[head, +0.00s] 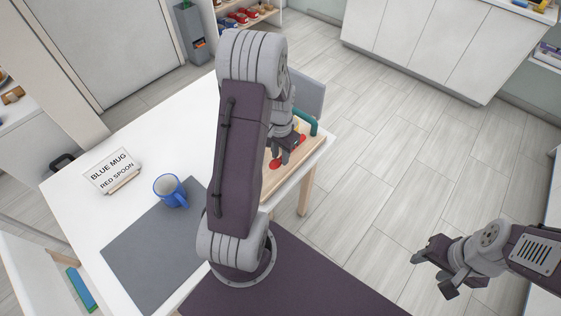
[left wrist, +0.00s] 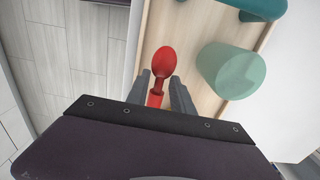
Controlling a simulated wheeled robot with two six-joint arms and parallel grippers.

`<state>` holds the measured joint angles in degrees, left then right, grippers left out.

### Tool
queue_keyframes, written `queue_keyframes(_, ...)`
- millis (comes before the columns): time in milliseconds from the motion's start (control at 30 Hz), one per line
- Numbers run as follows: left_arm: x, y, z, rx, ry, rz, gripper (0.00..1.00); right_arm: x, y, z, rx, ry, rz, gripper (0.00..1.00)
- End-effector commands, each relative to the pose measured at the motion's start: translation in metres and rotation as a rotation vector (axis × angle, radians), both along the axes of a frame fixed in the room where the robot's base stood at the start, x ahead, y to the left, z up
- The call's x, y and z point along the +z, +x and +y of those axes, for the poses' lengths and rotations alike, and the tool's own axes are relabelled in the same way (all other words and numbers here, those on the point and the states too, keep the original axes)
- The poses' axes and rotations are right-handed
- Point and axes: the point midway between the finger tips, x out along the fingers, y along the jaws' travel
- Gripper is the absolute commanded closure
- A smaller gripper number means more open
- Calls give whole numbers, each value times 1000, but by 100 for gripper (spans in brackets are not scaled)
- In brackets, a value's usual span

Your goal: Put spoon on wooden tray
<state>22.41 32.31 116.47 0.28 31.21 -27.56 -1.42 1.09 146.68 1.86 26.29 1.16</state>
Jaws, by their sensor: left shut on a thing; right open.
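My left gripper (head: 284,155) is shut on the red spoon (left wrist: 164,62), with the handle between its fingers and the bowl pointing away from it. Red parts of the spoon (head: 274,163) show beside the gripper in the head view. The gripper and spoon are over the wooden tray (left wrist: 180,28) at the table's right side. I cannot tell whether the spoon touches the tray. My arm hides much of the tray (head: 293,178) in the head view. My right gripper (head: 432,265) is open and empty, out over the floor.
A pale green cylinder (left wrist: 232,70) and a teal tray handle (left wrist: 262,8) are right of the spoon. A sign (head: 111,172) reads "BLUE MUG, RED SPOON". The floor at right is clear.

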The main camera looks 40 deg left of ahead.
Motion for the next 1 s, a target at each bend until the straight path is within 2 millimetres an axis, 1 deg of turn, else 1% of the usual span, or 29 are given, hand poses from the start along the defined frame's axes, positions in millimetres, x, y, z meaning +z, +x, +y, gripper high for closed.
queue_keyframes(67, -3, 0, 0, -1, 0, 1, 100, -1, 0, 0, 0, 0, 0, 49)
queue_keyframes(200, -30, -1, -1, 0, -2, 3, 100, -6, 0, 0, 0, 0, 0, 49)
queue_keyframes(300, -39, 0, -1, 0, -1, 1, 100, -6, 0, 0, 0, 0, 0, 49)
queue_keyframes(533, -40, 0, -1, 0, 1, -1, 100, -6, 0, 0, 0, 0, 0, 49)
queue_keyframes(667, -44, 0, -1, 0, 0, -1, 100, -8, 0, 0, 0, 0, 0, 49)
queue_keyframes(700, -43, 0, -1, 0, 0, -1, 66, -8, 0, 0, 0, 0, 0, 49)
queue_keyframes(733, -43, 0, -1, 0, 1, -1, 63, -7, 0, 0, 0, 0, 0, 49)
queue_keyframes(1000, -42, 0, -1, 0, 1, -1, 63, -7, 0, 0, 0, 0, 0, 49)
